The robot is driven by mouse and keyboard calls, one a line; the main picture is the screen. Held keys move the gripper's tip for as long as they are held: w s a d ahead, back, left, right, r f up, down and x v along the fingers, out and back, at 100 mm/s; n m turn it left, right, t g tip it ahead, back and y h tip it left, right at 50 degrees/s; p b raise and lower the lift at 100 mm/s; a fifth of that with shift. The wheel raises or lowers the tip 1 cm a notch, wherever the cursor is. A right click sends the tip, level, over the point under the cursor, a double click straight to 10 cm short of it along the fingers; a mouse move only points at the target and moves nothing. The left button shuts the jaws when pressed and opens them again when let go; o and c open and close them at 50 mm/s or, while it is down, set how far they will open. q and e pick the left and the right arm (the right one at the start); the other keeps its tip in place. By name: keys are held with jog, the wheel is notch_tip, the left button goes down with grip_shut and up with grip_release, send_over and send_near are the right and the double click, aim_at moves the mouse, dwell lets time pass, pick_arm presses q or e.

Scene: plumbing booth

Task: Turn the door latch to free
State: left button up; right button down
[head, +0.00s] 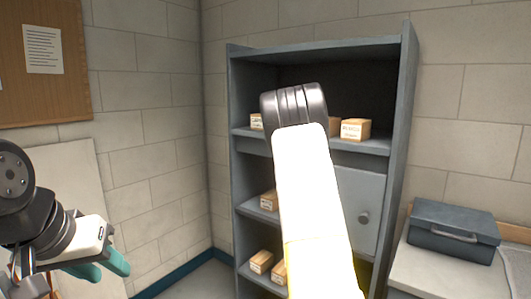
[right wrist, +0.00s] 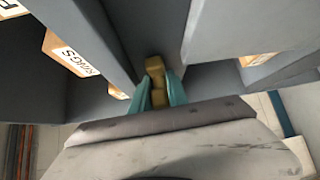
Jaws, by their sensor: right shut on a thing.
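The grey cabinet door (head: 358,190) has a round knob (head: 363,217) and looks closed in the head view. My right arm hides its left side and the latch there. In the right wrist view, the yellow-brass latch (right wrist: 158,66) sits between the teal fingers of my right gripper (right wrist: 160,92), which is shut on it. The latch's exact angle is hard to tell. My left gripper (head: 104,264) is at the lower left of the head view, away from the cabinet, its teal fingers apart and empty.
The grey shelf cabinet (head: 408,120) holds several small labelled boxes, one at the upper right (head: 356,129). A grey toolbox (head: 452,232) stands on a bench to the right. A pinboard (head: 40,85) hangs on the left wall. The floor left of the cabinet looks clear.

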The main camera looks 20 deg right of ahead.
jog(key=shift+m+t, duration=0.4)
dwell(0.4)
jog(key=c, duration=1.3)
grip_release()
jog(key=s, duration=0.5)
jog(key=s+a, duration=0.1)
jog(key=s, duration=0.1)
jog(key=shift+s+f, duration=0.1)
jog(key=shift+s, duration=0.25)
